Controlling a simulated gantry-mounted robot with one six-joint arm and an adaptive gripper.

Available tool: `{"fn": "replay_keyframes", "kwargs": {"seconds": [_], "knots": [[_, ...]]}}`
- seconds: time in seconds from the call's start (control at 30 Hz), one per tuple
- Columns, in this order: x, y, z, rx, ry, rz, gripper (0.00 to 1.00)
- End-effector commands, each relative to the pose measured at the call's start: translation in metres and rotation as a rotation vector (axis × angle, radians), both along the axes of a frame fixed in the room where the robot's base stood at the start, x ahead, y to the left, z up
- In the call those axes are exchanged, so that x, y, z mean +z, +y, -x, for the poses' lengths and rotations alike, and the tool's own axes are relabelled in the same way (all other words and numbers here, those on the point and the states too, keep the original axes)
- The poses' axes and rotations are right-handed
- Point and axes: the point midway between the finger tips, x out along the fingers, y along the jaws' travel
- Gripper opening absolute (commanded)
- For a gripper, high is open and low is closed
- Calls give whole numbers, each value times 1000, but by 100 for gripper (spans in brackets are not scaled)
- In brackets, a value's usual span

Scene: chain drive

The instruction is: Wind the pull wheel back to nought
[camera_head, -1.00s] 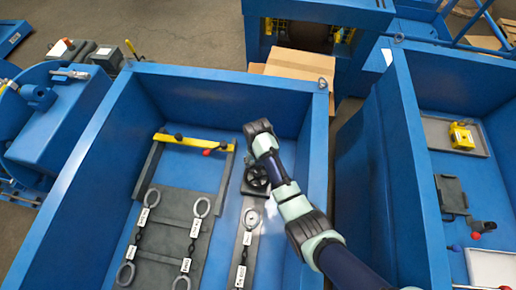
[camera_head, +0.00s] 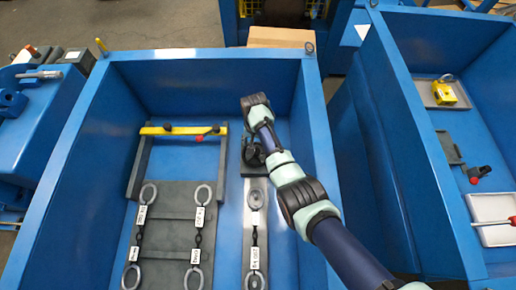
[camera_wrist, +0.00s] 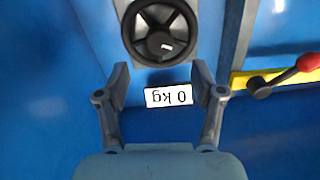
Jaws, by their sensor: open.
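The pull wheel, a black spoked handwheel (camera_wrist: 160,32) on a grey plate (camera_wrist: 183,57), shows at the top of the wrist view. A small pale tag is on its hub. In the head view the wheel (camera_head: 253,155) is partly covered by my arm. My gripper (camera_wrist: 162,80) is open and empty. Its fingertips lie below the wheel in the picture, either side of the label, and hold nothing. The fingers cannot be made out in the head view.
A yellow bar (camera_head: 180,131) with a red-knobbed lever (camera_wrist: 306,63) stands nearby. Blue bin walls (camera_head: 318,130) enclose the area.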

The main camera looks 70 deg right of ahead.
Motion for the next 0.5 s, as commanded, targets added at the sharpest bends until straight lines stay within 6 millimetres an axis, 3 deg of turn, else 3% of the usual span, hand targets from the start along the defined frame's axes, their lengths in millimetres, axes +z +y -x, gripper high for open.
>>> {"fn": "replay_keyframes", "kwargs": {"seconds": [0.23,0.5], "knots": [[-5,-1,-1,-82,0,0,67],[-55,-1,-1,-80,2,-2,67]]}}
